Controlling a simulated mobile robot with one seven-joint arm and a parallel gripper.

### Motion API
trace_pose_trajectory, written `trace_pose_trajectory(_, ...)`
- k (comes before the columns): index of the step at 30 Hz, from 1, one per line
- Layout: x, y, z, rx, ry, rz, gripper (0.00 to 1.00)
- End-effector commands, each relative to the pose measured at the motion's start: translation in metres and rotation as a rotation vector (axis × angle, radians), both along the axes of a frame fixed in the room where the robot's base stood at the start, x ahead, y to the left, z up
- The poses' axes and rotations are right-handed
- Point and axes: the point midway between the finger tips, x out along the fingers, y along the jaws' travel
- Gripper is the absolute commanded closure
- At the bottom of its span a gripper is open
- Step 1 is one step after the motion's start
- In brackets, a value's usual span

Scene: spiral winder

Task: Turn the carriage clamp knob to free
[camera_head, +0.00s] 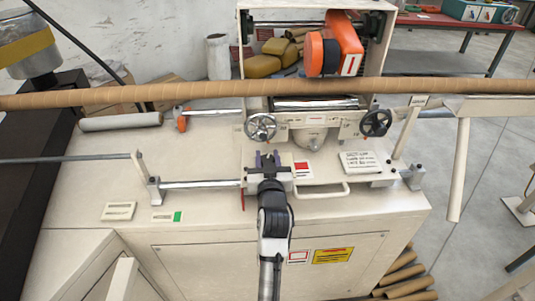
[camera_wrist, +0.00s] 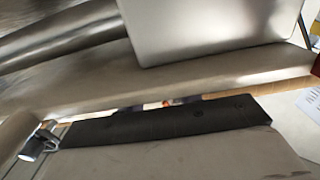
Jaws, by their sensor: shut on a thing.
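My gripper (camera_head: 267,160) reaches from the front to the carriage (camera_head: 285,173) on the polished rail (camera_head: 202,184). Its fingers are shut at the carriage top, on what appears to be the clamp knob. The knob is hidden by the fingers and wrist, so its angle cannot be read. A thin red part (camera_head: 243,200) hangs at the carriage's left front. The wrist view shows close metal and cream surfaces with a dark bar (camera_wrist: 165,125); the knob cannot be made out there.
A long brown paper tube (camera_head: 180,91) crosses behind the carriage. Two handwheels (camera_head: 261,127) (camera_head: 376,123) stand just behind. A cream loop handle (camera_head: 321,191) and a printed card (camera_head: 362,162) lie to the right. The cabinet top at left (camera_head: 85,185) is mostly clear.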

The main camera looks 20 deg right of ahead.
Motion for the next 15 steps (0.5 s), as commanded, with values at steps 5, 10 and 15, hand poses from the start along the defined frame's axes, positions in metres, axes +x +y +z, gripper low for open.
trace_pose_trajectory(5,-0.0004,-0.0024,-0.0027,0.001,-0.001,0.095,0.89)
trace_pose_trajectory(10,-0.0002,-0.0019,-0.0037,-0.002,-0.002,0.178,0.89)
trace_pose_trajectory(15,0.0000,-0.0012,-0.0036,-0.002,-0.001,0.247,0.89)
